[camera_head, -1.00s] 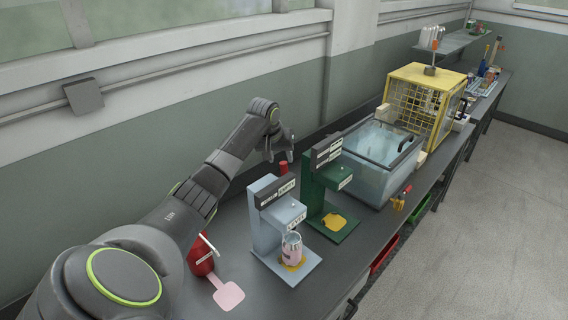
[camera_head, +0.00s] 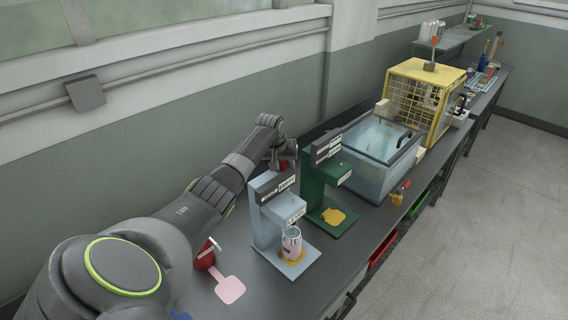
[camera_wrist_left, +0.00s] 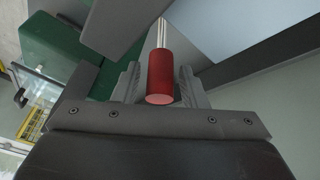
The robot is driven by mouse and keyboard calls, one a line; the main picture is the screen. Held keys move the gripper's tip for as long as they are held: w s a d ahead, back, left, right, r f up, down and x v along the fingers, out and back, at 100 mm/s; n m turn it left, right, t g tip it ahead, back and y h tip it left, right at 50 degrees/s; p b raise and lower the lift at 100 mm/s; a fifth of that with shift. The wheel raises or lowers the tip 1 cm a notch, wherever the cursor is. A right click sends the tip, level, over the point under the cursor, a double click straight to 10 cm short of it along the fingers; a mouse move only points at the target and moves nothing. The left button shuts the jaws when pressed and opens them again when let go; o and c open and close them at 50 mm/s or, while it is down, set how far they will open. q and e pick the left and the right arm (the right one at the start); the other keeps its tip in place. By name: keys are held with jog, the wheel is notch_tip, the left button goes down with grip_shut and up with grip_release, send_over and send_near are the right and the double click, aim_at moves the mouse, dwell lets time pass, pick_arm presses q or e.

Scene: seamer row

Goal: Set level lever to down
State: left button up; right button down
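A lever with a red cylindrical grip (camera_wrist_left: 160,75) on a thin metal rod shows in the left wrist view. My left gripper (camera_wrist_left: 160,88) has one finger on each side of this grip, with narrow gaps visible, so it looks open around it. In the head view the left gripper (camera_head: 284,156) is behind the light blue seamer (camera_head: 265,208), and a little red of the lever shows there. My right gripper is not in view.
A green seamer (camera_head: 312,190) stands close to the right of the light blue one. A can (camera_head: 291,243) stands on the blue seamer's base. A red object (camera_head: 205,254) and a pink paddle shape (camera_head: 229,289) are on the bench at the front. A glass-sided tank (camera_head: 375,160) and a yellow cage (camera_head: 425,95) are farther back.

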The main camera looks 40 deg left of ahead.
pick_arm(q)
grip_shut()
jog(key=d+p, duration=0.1)
jog(key=y+p, duration=0.1)
jog(key=p, duration=0.1)
jog(key=shift+s+d+r, duration=0.1)
jog(key=shift+d+r, duration=0.15)
jog(key=shift+d, duration=0.1)
jog(key=shift+d+f+m+y, duration=0.2)
jog(key=shift+d+m+y, duration=0.1)
jog(key=shift+d+y, duration=0.6)
jog(key=shift+a, duration=0.1)
jog(key=shift+o, duration=1)
grip_release()
